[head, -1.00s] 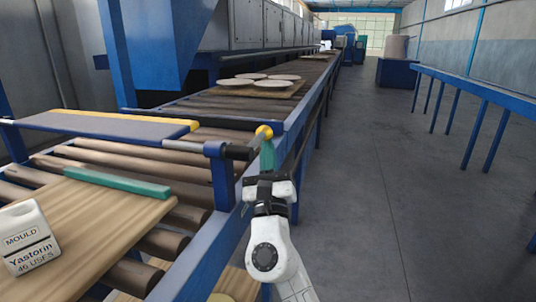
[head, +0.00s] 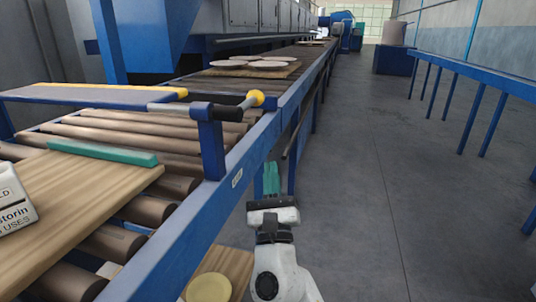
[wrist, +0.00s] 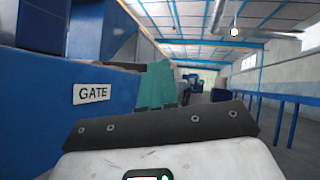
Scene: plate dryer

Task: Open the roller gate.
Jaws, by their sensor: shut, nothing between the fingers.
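The roller gate (head: 90,96) is a flat blue-grey panel with a yellow edge. It lies across the rollers and looks roughly level. A dark lever (head: 228,112) with a yellow knob (head: 255,98) sticks out to the right at the blue post (head: 211,148). My gripper (head: 271,178) has teal fingers, shut and empty. It is outside the blue side rail, below the knob and apart from it. The lever and knob cannot be made out there.
A wooden board (head: 70,205) with a teal bar (head: 102,154) and a white container (head: 10,205) lies on the near rollers. Plates (head: 258,64) sit on a board beyond the gate. A yellowish disc (head: 208,288) is low beside the rail. The grey floor (head: 370,200) to the right is clear.

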